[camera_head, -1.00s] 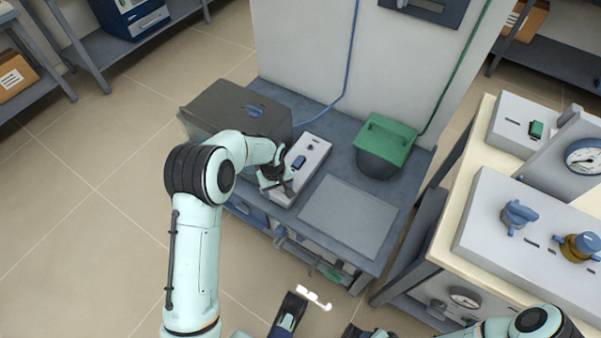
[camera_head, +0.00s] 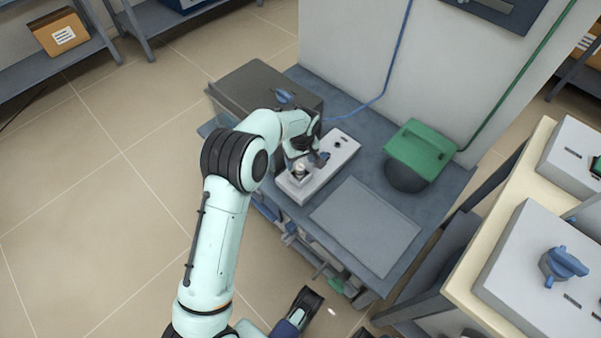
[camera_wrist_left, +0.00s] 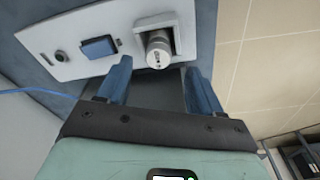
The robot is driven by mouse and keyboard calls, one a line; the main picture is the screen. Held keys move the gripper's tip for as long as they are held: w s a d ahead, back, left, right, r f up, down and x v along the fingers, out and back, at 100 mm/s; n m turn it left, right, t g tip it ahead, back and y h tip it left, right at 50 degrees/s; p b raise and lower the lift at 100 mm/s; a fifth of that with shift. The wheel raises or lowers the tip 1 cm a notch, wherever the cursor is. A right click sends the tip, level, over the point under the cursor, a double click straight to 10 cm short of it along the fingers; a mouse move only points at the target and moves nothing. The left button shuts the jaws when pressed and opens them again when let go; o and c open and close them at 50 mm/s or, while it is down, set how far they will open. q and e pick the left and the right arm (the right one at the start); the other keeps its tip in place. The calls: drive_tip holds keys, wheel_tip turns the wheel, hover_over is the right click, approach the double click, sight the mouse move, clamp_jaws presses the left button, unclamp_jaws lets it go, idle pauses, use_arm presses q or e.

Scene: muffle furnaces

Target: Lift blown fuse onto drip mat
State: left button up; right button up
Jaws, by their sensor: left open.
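The fuse (camera_wrist_left: 158,52) is a pale grey-white cylinder seated in a square socket of the light grey fuse box (camera_wrist_left: 90,32). In the head view the fuse (camera_head: 300,170) shows at the near end of the fuse box (camera_head: 342,152). My left gripper (camera_head: 312,163) is over this box. In the left wrist view my left gripper (camera_wrist_left: 160,82) is open, with its blue fingers apart and the fuse ahead between them, not gripped. The drip mat (camera_head: 366,226) is a flat grey rectangle on the bench, bare, to the right of the box.
A dark grey case (camera_head: 252,92) stands left of the fuse box. A green-lidded bin (camera_head: 420,150) stands right, behind the mat. A blue cable (camera_head: 397,50) runs down the white cabinet. A cream table (camera_head: 500,190) with grey units is at the right.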

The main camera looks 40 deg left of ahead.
sight(300, 167)
use_arm(q)
drive_tip(key=f, duration=0.1)
drive_tip(key=f+b, duration=0.1)
drive_tip(key=f, duration=0.3)
drive_tip(key=shift+w+a, duration=0.15)
drive_tip(key=shift+w, duration=0.1)
drive_tip(key=c, duration=1.2)
drive_tip(key=shift+o, duration=0.2)
use_arm(e)
drive_tip(key=shift+w+d+f+t, duration=0.15)
drive_tip(key=shift+w+d+f, duration=0.2)
drive_tip(key=shift+w, duration=0.25)
drive_tip(key=shift+w+d+f+t, duration=0.15)
drive_tip(key=shift+w+d+f, duration=0.1)
drive_tip(key=shift+w+f, duration=0.3)
use_arm(q)
drive_tip(key=shift+r, duration=0.1)
use_arm(e)
drive_tip(key=shift+r, duration=0.15)
